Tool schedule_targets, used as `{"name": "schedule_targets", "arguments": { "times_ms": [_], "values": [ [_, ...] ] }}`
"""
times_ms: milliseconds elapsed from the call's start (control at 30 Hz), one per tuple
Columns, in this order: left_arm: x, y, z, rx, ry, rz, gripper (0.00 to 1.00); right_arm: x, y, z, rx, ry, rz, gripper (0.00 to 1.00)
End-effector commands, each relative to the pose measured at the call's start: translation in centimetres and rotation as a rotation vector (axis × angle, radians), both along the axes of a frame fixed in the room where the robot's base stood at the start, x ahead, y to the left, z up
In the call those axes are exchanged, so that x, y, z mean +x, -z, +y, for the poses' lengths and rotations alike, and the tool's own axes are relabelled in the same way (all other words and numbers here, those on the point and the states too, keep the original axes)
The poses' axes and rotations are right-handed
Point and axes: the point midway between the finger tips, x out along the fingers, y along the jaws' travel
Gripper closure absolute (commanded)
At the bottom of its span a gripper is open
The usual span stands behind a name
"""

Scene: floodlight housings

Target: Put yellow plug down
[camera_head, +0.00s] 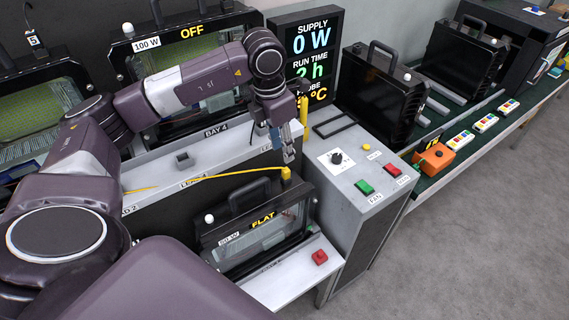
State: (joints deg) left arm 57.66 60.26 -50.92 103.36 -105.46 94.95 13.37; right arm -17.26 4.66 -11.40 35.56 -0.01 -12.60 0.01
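The yellow plug (286,174) is a small yellow block at the right end of a thin yellow cable (215,176). It shows at the top right corner of the 50 W floodlight housing (205,243), whose label reads FLAT. My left gripper (289,156) points down with its fingertips right above the plug. The fingers look close together, but at this size I cannot tell whether they grip the plug or only stand over it. I also cannot tell whether the plug touches the housing. My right gripper is not in view.
A yellow upright cylinder (304,111) stands just behind my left gripper. A grey console (345,190) with a knob and green and red buttons is to the right. A display (312,50) reads SUPPLY 0 W. A red button (320,257) sits on the white front shelf (285,282).

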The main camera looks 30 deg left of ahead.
Motion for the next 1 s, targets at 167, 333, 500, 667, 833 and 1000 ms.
{"name": "schedule_targets", "arguments": {
  "times_ms": [167, 333, 500, 667, 833, 1000],
  "values": [
    [-0.4, -3.0, 0.1, 0.0, 0.001, -0.003, 0.69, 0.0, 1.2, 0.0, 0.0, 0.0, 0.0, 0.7],
    [-0.6, -4.5, 0.2, -0.001, 0.001, -0.001, 0.69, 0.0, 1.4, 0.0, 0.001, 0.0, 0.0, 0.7],
    [-0.7, -4.8, 0.2, -0.001, 0.0, 0.001, 0.69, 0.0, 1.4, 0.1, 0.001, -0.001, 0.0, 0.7],
    [-0.7, -4.8, 0.2, -0.001, 0.0, 0.001, 0.69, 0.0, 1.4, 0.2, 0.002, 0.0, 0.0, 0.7],
    [-0.7, -4.8, 0.2, -0.001, 0.0, 0.001, 0.69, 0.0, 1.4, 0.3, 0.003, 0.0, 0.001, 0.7],
    [-0.7, -4.8, 0.2, -0.001, 0.0, 0.001, 0.69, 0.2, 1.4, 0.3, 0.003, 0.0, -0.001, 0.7]
  ]
}}
